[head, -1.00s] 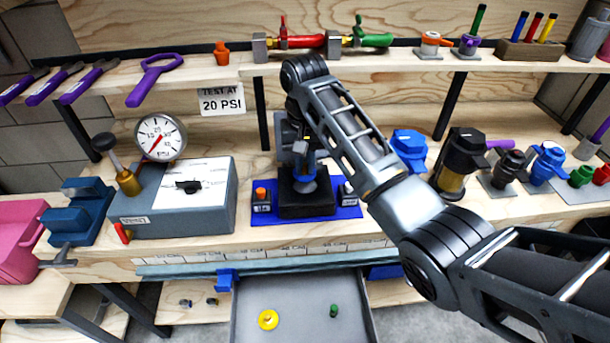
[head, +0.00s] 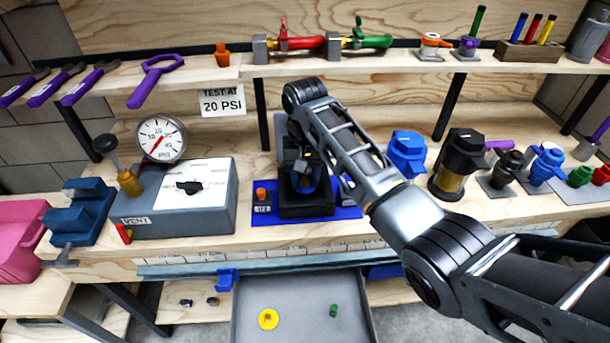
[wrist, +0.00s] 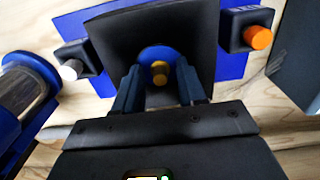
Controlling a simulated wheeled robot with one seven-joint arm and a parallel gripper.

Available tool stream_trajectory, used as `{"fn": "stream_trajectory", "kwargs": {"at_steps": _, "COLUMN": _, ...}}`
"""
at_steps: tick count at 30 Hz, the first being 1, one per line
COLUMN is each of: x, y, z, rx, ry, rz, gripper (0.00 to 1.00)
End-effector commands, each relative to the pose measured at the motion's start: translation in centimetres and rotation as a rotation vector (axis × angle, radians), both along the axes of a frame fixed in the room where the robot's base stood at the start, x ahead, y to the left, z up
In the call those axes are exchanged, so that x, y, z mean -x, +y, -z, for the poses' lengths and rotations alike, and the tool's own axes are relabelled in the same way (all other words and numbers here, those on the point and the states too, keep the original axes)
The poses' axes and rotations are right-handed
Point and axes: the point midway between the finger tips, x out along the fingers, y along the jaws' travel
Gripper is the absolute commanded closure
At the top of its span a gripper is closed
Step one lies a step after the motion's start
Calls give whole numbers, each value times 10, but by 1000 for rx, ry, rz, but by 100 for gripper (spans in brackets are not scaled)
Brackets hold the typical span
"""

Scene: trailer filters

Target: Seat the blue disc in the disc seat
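The blue disc (wrist: 158,52) with a yellow knob (wrist: 159,73) shows in the wrist view. It lies against the face of the black block of the disc seat (wrist: 203,38); whether it is fully down in it I cannot tell. My gripper (wrist: 159,68) is open, with one finger on each side of the knob and a gap on both sides. In the head view the black seat block (head: 305,208) stands on a blue plate (head: 346,212), and my gripper (head: 304,175) is low over it, hiding most of the disc.
An orange button (wrist: 258,37) and a white button (wrist: 70,69) flank the seat. A grey test box (head: 222,215) with a gauge (head: 161,138) stands left. A blue-capped part (head: 407,150) stands right. Below, an open drawer (head: 290,283) holds a yellow disc (head: 268,319) and a green peg (head: 333,310).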

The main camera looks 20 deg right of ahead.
Motion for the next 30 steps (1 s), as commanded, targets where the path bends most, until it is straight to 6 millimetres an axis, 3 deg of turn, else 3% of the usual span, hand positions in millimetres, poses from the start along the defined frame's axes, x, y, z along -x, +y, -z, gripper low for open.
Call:
{"fn": "stream_trajectory", "kwargs": {"at_steps": 11, "x": -1, "y": 0, "z": -9, "rx": 0, "ry": -2, "rz": 0, "gripper": 59}}
{"fn": "stream_trajectory", "kwargs": {"at_steps": 17, "x": -1, "y": 1, "z": -45, "rx": 0, "ry": -5, "rz": -1, "gripper": 59}}
{"fn": "stream_trajectory", "kwargs": {"at_steps": 24, "x": 0, "y": 0, "z": -101, "rx": 0, "ry": -1, "rz": 0, "gripper": 59}}
{"fn": "stream_trajectory", "kwargs": {"at_steps": 30, "x": -1, "y": -1, "z": -119, "rx": 1, "ry": -2, "rz": 1, "gripper": 59}}
